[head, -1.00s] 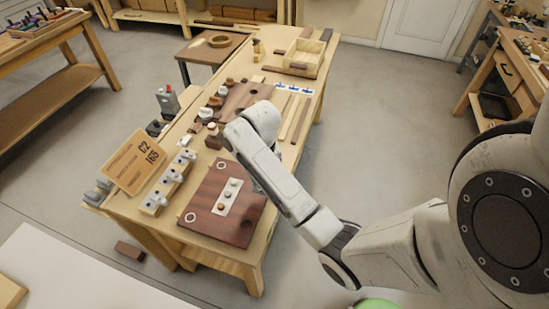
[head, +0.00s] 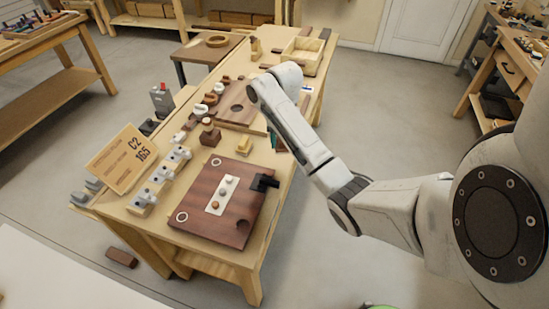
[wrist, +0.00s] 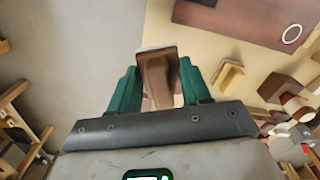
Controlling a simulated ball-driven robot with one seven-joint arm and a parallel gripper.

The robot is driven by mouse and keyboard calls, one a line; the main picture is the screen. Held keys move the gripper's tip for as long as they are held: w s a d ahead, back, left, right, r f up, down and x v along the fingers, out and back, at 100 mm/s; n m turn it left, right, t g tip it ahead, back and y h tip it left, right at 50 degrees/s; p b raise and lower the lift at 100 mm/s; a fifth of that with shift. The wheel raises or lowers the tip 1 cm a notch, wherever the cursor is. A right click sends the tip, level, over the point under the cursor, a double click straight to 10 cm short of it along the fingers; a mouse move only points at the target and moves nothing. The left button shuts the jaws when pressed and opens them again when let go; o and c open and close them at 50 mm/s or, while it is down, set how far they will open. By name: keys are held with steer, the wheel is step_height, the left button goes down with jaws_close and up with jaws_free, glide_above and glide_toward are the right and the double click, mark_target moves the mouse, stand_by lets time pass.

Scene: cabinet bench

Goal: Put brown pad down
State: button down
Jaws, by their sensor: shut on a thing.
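My gripper (wrist: 158,85) has green fingers shut on the brown pad (wrist: 156,72), a small dark brown piece with a lighter top edge in the wrist view. It is held near the bench's edge; whether it touches the bench cannot be told. In the head view my gripper (head: 274,140) is mostly behind my arm, at the bench's right side, and I cannot make out the pad there. The brown board (head: 200,208), with white rings and a pale strip of knobs, lies on the near end of the bench.
A black fitting (head: 263,182) sits at the board's right edge. A yellow block (head: 244,146) and a dark brown block (head: 210,134) stand beyond the board. A second brown board (head: 250,108) and an open wooden box (head: 304,54) are farther back. A card (head: 122,158) stands at left.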

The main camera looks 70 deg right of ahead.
glide_above(274, 157)
steer(key=f, duration=0.3)
steer(key=s+f, duration=0.1)
steer(key=f, duration=0.1)
steer(key=shift+a, duration=0.3)
steer(key=shift+w+d+f, duration=0.35)
steer(key=shift+w+f, duration=0.05)
steer(key=shift+f, duration=1.7)
steer(key=shift+f, duration=0.1)
steer(key=c, duration=0.5)
jaws_free()
step_height(274, 157, up, 12)
